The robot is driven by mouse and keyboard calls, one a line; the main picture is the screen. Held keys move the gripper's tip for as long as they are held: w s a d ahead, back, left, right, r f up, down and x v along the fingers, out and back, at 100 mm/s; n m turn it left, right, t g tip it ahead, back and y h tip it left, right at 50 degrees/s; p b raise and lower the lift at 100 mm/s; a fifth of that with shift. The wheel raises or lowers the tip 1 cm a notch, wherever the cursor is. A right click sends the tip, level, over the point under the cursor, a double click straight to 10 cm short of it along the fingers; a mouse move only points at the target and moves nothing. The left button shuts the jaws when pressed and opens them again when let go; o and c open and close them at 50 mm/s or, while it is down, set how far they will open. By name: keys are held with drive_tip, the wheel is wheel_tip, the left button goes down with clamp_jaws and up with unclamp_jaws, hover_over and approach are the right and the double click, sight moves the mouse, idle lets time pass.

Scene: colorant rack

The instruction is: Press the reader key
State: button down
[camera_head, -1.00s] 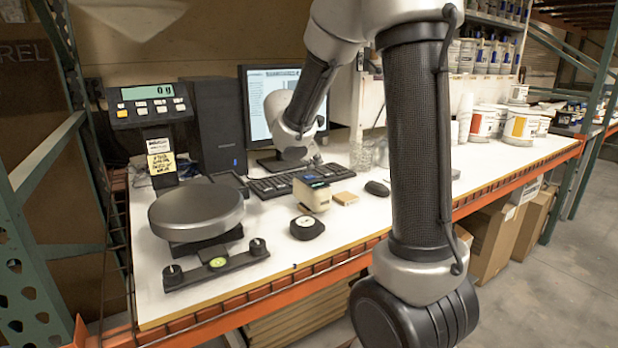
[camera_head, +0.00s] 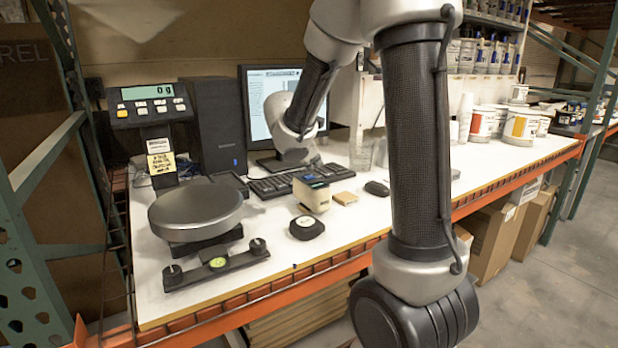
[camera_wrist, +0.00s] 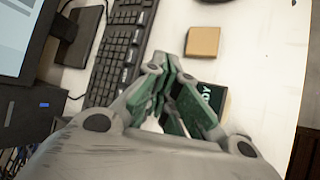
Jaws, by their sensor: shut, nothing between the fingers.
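The reader (camera_head: 312,192) is a small cream-coloured block with a dark top and a lit teal display, standing on the white bench in front of the keyboard. In the wrist view its dark display (camera_wrist: 211,97) shows the letters "DY"; my fingers cover the rest. The key itself cannot be made out there. My gripper (camera_wrist: 168,72) is shut and empty, with its fingers over the reader's top. I cannot tell whether the tips touch it. In the head view the fingers are too small to tell apart.
A tan block (camera_head: 345,198) lies right of the reader, with a dark mouse (camera_head: 377,188) beyond it. The keyboard (camera_head: 272,187) and monitor (camera_head: 257,105) stand behind. A scale (camera_head: 196,212) stands at left.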

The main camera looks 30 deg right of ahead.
sight(313, 176)
drive_tip(key=shift+f, duration=0.15)
idle(0.4)
drive_tip(key=shift+f, duration=0.3)
drive_tip(key=shift+f, duration=0.35)
idle(0.5)
drive_tip(key=shift+r, duration=0.8)
drive_tip(key=shift+r, duration=2.5)
